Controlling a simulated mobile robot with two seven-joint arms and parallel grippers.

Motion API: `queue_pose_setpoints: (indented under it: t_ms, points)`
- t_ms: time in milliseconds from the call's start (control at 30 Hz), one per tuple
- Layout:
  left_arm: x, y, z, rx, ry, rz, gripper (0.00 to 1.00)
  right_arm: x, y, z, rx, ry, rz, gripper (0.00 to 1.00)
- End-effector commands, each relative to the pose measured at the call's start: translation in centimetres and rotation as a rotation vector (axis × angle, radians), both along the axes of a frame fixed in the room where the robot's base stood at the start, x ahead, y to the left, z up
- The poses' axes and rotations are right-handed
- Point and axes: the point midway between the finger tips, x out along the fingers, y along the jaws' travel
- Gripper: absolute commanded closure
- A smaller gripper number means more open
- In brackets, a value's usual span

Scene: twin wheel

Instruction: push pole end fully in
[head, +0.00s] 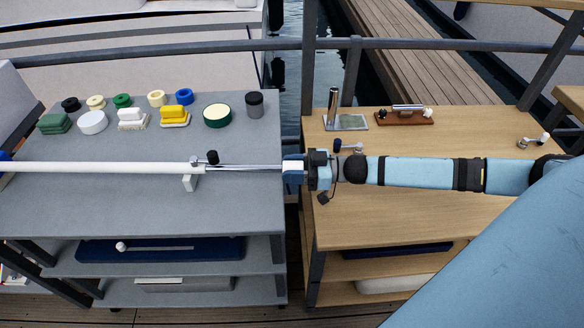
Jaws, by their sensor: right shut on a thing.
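A telescopic pole runs level across the grey table. Its thick white tube (110,168) comes in from the left edge, and a thin metal inner rod (250,167) extends from it to the right. My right gripper (292,169), with blue fingers, is shut on the pole end at the rod's right tip, over the gap between the tables. The fingers hide part of that end. A sliver of blue at the left edge beside the tube may be my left gripper (4,157); its fingers cannot be made out.
Several brushes, pads and round tins, such as a green-rimmed tin (217,116), stand at the back of the grey table (90,215). The wooden table (400,220) on the right holds a metal post (333,105) and a brown board (404,117). A railing runs behind.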

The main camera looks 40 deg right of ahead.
Motion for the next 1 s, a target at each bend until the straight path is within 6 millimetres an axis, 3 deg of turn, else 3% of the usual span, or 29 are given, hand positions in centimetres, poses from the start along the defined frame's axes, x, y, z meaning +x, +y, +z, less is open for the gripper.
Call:
queue_pose_setpoints:
  t_ms: [400,767,800,900,1000]
  points:
    - [-0.1,0.3,1.1,0.017,-0.009,-0.010,0.57,4.3,6.1,0.2,0.002,-0.002,0.000,1.00]
    - [-0.3,0.6,0.6,0.025,-0.005,-0.014,0.57,4.7,6.6,0.0,-0.001,-0.001,0.000,1.00]
    - [-0.3,0.5,0.7,0.024,-0.007,-0.013,0.57,4.7,6.6,0.0,-0.001,-0.001,0.000,0.54]
    - [-0.3,0.5,0.9,0.021,-0.010,-0.012,0.57,4.7,6.6,0.0,-0.001,-0.001,0.000,0.33]
    - [-0.2,0.4,1.0,0.019,-0.012,-0.011,0.57,4.7,6.6,0.0,-0.001,-0.001,0.000,0.33]
